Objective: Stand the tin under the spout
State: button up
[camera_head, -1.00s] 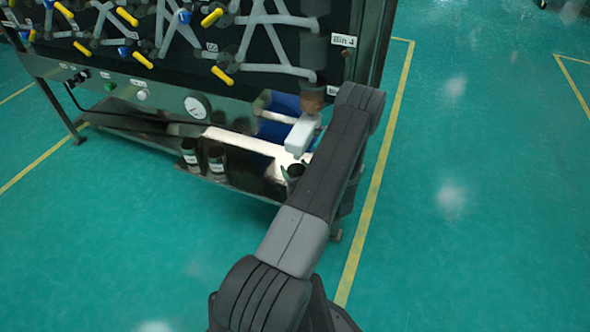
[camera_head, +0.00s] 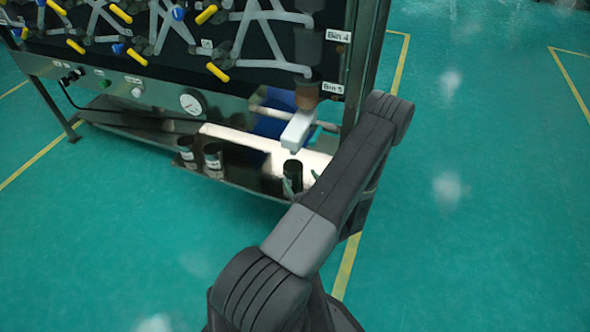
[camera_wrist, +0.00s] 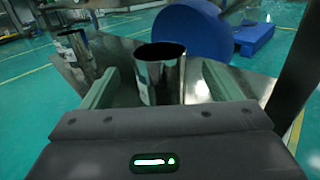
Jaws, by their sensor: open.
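A dark, shiny, open-topped tin (camera_head: 292,171) stands upright on the machine's low shelf (camera_head: 236,179). In the head view it appears just below the lower end of the pale spout (camera_head: 297,131), with a small gap; depth is hard to judge. My gripper (camera_head: 301,181) is open, its green fingers on either side of this tin. In the wrist view the tin (camera_wrist: 160,77) stands between the two spread fingers (camera_wrist: 160,90), with visible room on both sides. The tin's base is hidden behind the gripper body.
Two more labelled tins (camera_head: 186,153) (camera_head: 212,160) stand to the left on the shelf; one shows in the wrist view (camera_wrist: 75,52). A blue motor (camera_wrist: 192,36) is behind. A frame post (camera_head: 361,70) rises at the right. The floor right of the machine is clear.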

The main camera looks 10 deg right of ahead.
jog(key=shift+s+d, duration=0.15)
jog(key=shift+s, duration=0.7)
jog(key=shift+s+d, duration=0.15)
jog(key=shift+s, duration=0.7)
